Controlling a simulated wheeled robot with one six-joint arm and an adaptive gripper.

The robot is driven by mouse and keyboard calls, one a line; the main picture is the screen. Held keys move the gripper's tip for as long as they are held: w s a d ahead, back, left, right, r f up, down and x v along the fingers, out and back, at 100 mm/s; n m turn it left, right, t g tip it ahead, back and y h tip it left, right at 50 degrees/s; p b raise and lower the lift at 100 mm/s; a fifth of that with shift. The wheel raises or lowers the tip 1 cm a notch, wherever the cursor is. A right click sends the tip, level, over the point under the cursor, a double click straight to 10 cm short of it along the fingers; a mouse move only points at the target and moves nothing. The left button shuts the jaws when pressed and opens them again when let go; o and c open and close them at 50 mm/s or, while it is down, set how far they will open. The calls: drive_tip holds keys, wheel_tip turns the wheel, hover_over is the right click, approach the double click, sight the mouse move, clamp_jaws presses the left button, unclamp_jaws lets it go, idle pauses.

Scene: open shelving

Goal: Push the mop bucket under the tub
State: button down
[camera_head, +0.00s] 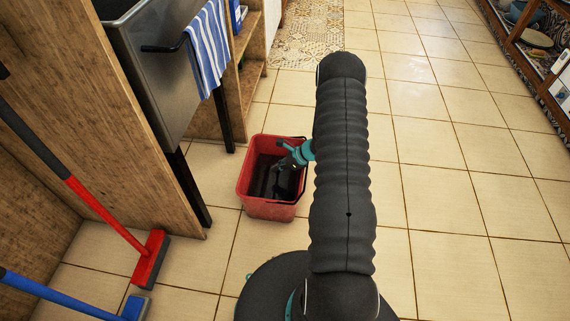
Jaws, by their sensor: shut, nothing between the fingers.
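The red mop bucket (268,209) stands upright on the tiled floor, just right of the tub's front legs and out in the open. It has a dark inside and a dark handle at its right side. The grey metal tub (165,75) stands on dark legs at the upper left, with open space beneath it. My gripper (281,168) is shut and empty, at the bucket's right side and overlapping its opening in the picture. I cannot tell whether it touches the bucket. My arm hides part of the floor to the right.
A wooden panel (130,150) borders the tub's near side. A red broom (150,258) and a blue broom (135,308) lean at the lower left. A striped towel (208,48) hangs on the tub's bar. Shelving (535,60) stands far right. The floor between is clear.

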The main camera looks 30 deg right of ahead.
sight(252, 180)
drive_tip(key=x, duration=1.1)
drive_tip(key=shift+w+a+f, duration=0.1)
drive_tip(key=shift+a+f, duration=0.1)
drive_tip(key=shift+a, duration=0.05)
drive_tip(key=shift+b, duration=0.3)
